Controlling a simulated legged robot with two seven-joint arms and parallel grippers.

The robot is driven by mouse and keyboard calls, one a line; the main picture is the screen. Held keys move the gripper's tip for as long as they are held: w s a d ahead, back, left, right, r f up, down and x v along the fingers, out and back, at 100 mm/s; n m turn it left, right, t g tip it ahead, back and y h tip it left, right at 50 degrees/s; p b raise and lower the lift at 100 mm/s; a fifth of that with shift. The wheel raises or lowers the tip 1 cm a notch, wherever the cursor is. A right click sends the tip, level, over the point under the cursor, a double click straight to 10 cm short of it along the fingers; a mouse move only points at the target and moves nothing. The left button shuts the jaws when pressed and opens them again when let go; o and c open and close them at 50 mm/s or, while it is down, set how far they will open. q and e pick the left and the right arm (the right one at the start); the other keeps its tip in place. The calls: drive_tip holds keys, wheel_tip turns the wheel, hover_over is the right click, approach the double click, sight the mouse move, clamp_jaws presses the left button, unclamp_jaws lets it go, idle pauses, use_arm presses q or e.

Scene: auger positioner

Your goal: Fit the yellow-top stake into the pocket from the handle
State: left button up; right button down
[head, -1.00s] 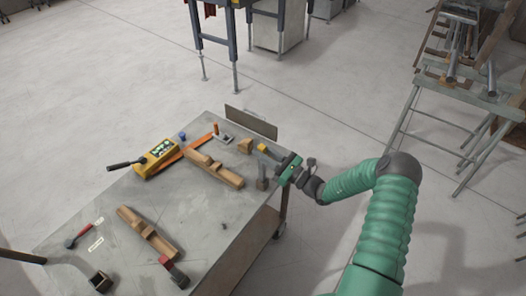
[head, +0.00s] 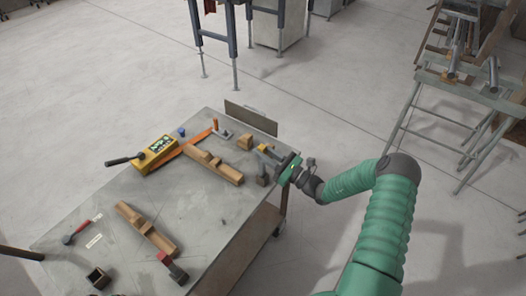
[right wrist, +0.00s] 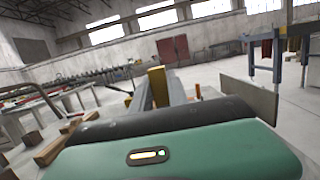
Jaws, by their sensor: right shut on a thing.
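My right gripper (head: 270,154) is at the far right corner of the table, shut on the yellow-top stake (head: 262,148). In the right wrist view the yellow top (right wrist: 157,82) stands up between the two grey fingers. A dark block (head: 262,181) shows below the gripper; I cannot tell whether it is the stake's lower end or a separate thing. An open-topped dark box (head: 98,277), possibly the pocket, stands at the table's near left corner, well away from the gripper. My left gripper is not in view.
The grey table (head: 200,205) holds two notched wooden pieces (head: 147,229), a yellow control box (head: 160,150), an orange bar (head: 183,152), a red-and-dark tool (head: 176,270) and a wooden block (head: 245,142). An upright panel (head: 251,118) stands at the far edge. The middle is mostly clear.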

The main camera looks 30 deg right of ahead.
drive_tip(key=shift+f, duration=0.2)
drive_tip(key=c, duration=1.2)
unclamp_jaws()
drive_tip(key=b+v, duration=0.1)
drive_tip(key=v, duration=1.6)
drive_tip(key=shift+f, duration=0.1)
